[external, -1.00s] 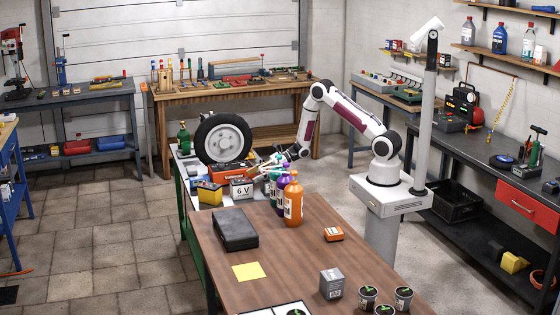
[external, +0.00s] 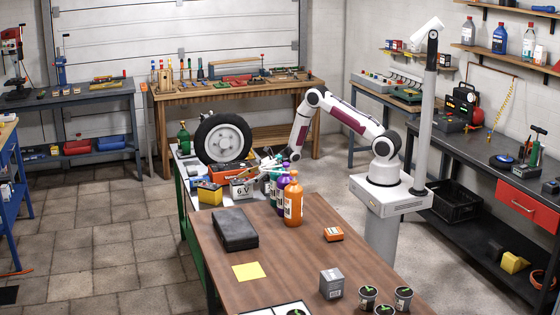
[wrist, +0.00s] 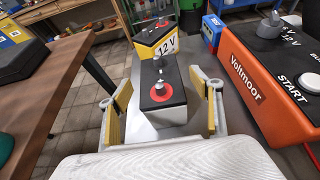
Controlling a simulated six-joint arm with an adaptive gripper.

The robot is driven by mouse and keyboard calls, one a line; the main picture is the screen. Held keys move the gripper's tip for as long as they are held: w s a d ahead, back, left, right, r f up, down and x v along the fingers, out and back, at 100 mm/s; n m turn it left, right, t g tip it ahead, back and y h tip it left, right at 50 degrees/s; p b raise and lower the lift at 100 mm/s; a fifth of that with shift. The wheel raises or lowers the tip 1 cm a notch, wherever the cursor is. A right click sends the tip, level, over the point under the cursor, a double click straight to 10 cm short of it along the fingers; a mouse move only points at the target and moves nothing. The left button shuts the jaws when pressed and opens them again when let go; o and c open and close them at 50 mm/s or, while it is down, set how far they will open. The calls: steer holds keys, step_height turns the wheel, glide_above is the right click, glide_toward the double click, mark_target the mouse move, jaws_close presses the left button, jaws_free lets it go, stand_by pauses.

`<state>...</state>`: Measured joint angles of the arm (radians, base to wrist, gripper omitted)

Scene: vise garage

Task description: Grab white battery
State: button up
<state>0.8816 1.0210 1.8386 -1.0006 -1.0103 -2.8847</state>
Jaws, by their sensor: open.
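The white battery (external: 241,191), marked 6 V, stands on the far workbench's light top. In the wrist view the white battery (wrist: 166,114) shows a black top with a red ring and a terminal. My gripper (wrist: 161,96) is open, with one yellow-padded finger on each side of the battery. Contact between the pads and the battery cannot be made out. In the external view my gripper (external: 262,172) is beside the battery, partly hidden by the bottles.
A yellow 12 V battery (wrist: 160,44) stands just beyond. The orange Voltmoor unit (wrist: 262,75) is close on the right. Several bottles (external: 292,200) and a black case (external: 235,229) are on the brown table (external: 300,258). A wheel (external: 223,139) stands behind.

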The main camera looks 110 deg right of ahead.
steer(key=c, duration=1.8)
steer(key=shift+r, duration=0.1)
jaws_close()
steer(key=shift+r, duration=0.2)
steer(key=shift+r, duration=4.85)
